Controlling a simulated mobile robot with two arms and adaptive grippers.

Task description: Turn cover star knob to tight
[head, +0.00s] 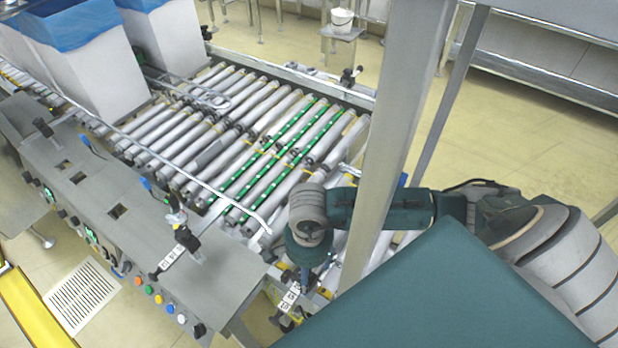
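I cannot tell which one is the cover star knob. My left gripper is not in view.
The conveyor (255,150) has grey rollers and green strips. White boxes with blue liners (90,62) stand at its far left. A grey control panel (130,225) with coloured buttons runs along the front left. The upright post (400,110) stands close to my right arm.

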